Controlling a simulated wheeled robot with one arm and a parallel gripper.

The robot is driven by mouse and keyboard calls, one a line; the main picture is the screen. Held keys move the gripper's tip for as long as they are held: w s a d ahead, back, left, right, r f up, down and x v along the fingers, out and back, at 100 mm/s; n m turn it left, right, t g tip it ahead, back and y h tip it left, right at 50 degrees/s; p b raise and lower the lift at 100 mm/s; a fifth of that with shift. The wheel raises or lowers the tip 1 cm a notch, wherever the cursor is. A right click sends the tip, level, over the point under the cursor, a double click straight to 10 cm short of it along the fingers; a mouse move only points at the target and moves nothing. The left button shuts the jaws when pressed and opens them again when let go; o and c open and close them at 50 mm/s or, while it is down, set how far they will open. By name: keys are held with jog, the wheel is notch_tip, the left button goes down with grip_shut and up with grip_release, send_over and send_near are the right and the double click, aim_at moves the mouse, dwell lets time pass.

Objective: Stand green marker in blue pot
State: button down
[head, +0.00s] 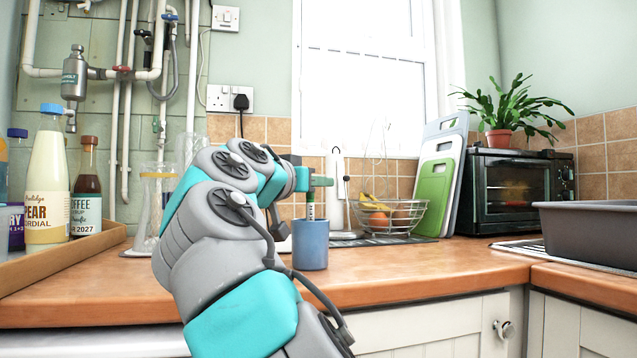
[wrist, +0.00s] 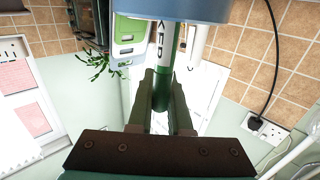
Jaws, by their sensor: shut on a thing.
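The blue pot (head: 310,245) stands upright on the wooden worktop, near its middle. The green marker (head: 311,208) is upright over the pot, with its lower end at or just inside the rim; I cannot tell how deep. My gripper (head: 318,182) is shut on the upper part of the marker, above the pot. In the wrist view, the marker (wrist: 164,70), with a white lettered band, sits between my gripper's two fingers (wrist: 163,88). Its far end disappears behind the edge of the blue pot (wrist: 180,9) at the top. The pot's inside is hidden.
A wire fruit bowl (head: 390,214) and chopping boards (head: 440,175) stand right of the pot. A toaster oven (head: 515,190) with a plant and a grey basin (head: 590,232) are farther right. Bottles (head: 48,180) stand in a wooden tray at left.

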jog(key=c, duration=0.8)
grip_release()
jog(key=shift+o, duration=0.2)
jog(key=v, duration=0.8)
jog(key=shift+b, duration=0.3)
jog(key=shift+w, duration=0.1)
